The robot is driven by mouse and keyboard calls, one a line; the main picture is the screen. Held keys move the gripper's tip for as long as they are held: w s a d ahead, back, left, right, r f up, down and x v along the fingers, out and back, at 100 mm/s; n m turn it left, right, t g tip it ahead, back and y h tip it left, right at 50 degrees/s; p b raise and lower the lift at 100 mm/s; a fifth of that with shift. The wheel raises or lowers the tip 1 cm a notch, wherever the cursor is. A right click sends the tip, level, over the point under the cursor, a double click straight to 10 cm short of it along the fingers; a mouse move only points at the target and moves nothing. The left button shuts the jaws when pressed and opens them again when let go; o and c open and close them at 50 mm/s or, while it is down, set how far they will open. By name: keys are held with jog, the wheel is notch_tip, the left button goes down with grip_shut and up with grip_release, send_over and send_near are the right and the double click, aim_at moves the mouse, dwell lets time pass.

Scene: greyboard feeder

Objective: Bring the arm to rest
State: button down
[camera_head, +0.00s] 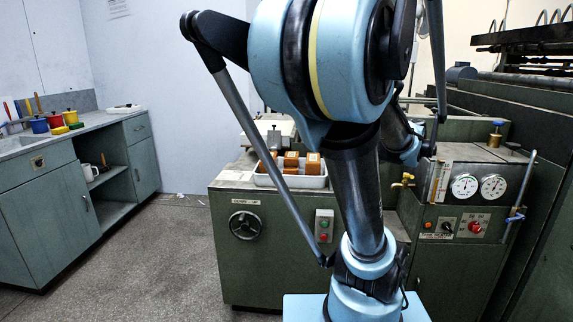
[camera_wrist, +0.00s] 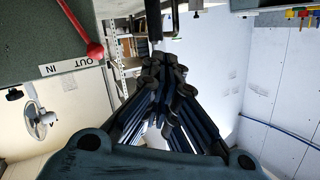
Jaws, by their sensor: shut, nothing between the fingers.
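My arm fills the middle of the head view, its blue and black links raised in front of the green machine (camera_head: 265,275). I cannot make out my gripper there; the arm may hide it. In the wrist view my gripper (camera_wrist: 165,72) shows its dark fingers together and empty. No object lies between the fingertips, and they touch nothing that I can see.
A white tray of brown blocks (camera_head: 292,178) sits on the machine beside my arm. Gauges (camera_head: 478,187) and valves are at right. A grey-green counter (camera_head: 38,215) stands at left, with open floor between. A red-knobbed lever (camera_wrist: 95,50) shows in the wrist view.

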jog(key=s+a+f+n+g, duration=0.1)
jog(key=s+a+f+g, duration=0.4)
jog(key=f, duration=0.3)
jog(key=s+a+f+g, duration=0.3)
jog(key=s+a+f, duration=0.3)
jog(key=s+f, duration=0.15)
jog(key=s+d+f+m+g+h, duration=0.1)
jog(key=s+d+f+g+h, duration=0.3)
jog(key=s+f, duration=0.5)
jog(key=s+d+h, duration=0.1)
jog(key=s, duration=0.2)
jog(key=shift+d+f+g+h, duration=0.35)
jog(key=shift+d+g+h, duration=0.05)
jog(key=shift+w+f, duration=0.2)
jog(key=shift+w, duration=0.2)
